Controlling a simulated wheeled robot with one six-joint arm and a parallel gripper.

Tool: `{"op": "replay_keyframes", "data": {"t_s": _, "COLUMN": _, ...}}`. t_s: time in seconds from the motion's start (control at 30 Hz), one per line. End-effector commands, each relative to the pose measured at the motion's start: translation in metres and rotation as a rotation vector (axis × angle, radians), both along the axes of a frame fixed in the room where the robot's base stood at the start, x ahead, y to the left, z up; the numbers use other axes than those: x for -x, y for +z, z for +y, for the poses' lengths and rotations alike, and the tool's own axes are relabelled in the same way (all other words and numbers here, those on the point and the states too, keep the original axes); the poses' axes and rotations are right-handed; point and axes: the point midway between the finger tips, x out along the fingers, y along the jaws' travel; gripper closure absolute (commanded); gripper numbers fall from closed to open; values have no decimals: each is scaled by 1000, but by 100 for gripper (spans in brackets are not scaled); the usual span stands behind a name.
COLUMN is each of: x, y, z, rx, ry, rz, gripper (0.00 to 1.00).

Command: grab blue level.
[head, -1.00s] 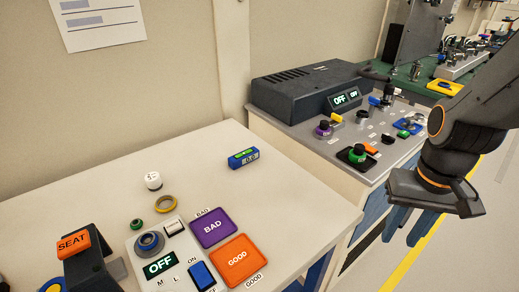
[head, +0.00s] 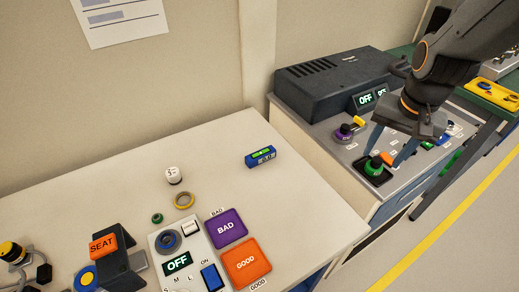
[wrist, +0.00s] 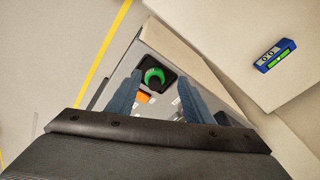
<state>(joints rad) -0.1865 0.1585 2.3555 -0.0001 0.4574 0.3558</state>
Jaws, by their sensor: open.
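The blue level (head: 261,157) is a small blue block with a green vial on top and a digital readout on its side. It lies on the white table near its back right edge. It also shows at the upper right of the wrist view (wrist: 275,56). My gripper (head: 390,148) is open and empty, fingers pointing down over the grey control panel, to the right of the level and apart from it. In the wrist view, a green knob (wrist: 154,76) shows between the blue fingers (wrist: 157,97).
A dark box with an OFF display (head: 325,83) stands behind the grey panel, which carries several knobs. Table around the level is clear.

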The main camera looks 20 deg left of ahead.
Motion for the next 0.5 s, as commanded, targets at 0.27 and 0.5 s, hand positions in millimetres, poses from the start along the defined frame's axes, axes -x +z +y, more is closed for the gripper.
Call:
{"op": "replay_keyframes", "data": {"t_s": 0.27, "x": -41, "y": -20, "z": 148, "rx": -33, "ry": -202, "rz": 94, "gripper": 53}}
{"op": "replay_keyframes", "data": {"t_s": 0.5, "x": -32, "y": -44, "z": 272, "rx": -20, "ry": -392, "rz": 155, "gripper": 53}}
